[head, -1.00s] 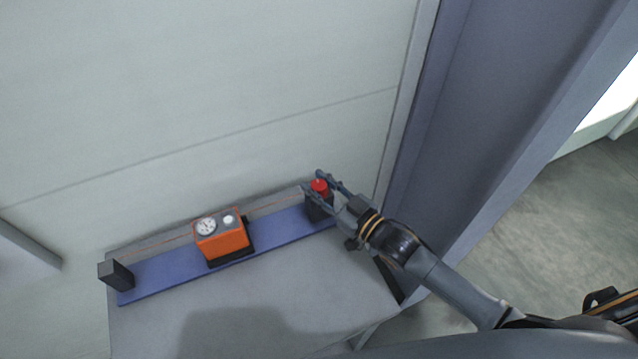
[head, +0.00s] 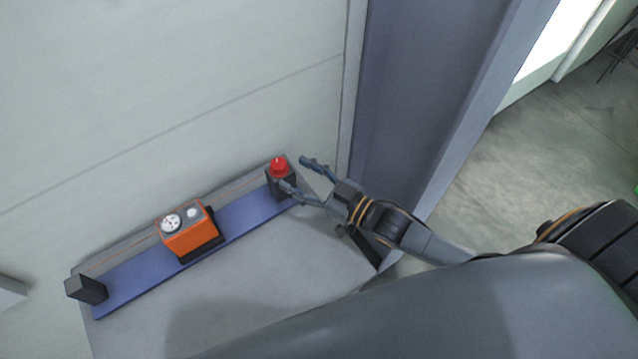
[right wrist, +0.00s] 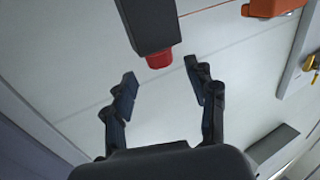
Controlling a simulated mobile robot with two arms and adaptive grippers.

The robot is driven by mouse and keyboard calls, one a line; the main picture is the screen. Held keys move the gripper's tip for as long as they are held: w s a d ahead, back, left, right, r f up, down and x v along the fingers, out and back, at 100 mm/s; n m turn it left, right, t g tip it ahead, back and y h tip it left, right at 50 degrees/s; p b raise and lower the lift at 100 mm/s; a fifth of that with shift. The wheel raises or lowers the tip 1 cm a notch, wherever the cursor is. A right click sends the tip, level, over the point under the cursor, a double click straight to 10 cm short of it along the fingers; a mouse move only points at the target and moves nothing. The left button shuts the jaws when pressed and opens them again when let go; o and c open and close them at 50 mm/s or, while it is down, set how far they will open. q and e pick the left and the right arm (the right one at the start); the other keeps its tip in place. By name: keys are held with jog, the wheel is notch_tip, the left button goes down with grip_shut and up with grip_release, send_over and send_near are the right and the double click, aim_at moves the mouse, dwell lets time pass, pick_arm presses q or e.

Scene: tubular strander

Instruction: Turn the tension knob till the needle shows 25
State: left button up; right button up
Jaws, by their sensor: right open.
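The red tension knob (head: 279,167) sits on top of a dark block at the right end of a blue rail. In the right wrist view the knob (right wrist: 159,59) shows beyond the fingertips, roughly between them. My right gripper (head: 297,174) is open and empty, just to the right of the knob and apart from it. Its two fingers also show spread in the right wrist view (right wrist: 161,80). An orange gauge box (head: 190,236) stands mid-rail with a white dial (head: 172,222). The needle's reading is too small to tell. My left gripper is not in view.
The blue rail (head: 130,286) lies on a grey table (head: 250,270), with a dark block (head: 86,290) at its left end. A thin reddish line runs along the rail. A pale wall stands behind, and a blue-grey post (head: 425,90) rises to the right.

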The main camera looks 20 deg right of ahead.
jog(key=v, duration=0.6)
jog(key=shift+s, duration=0.1)
dwell(0.4)
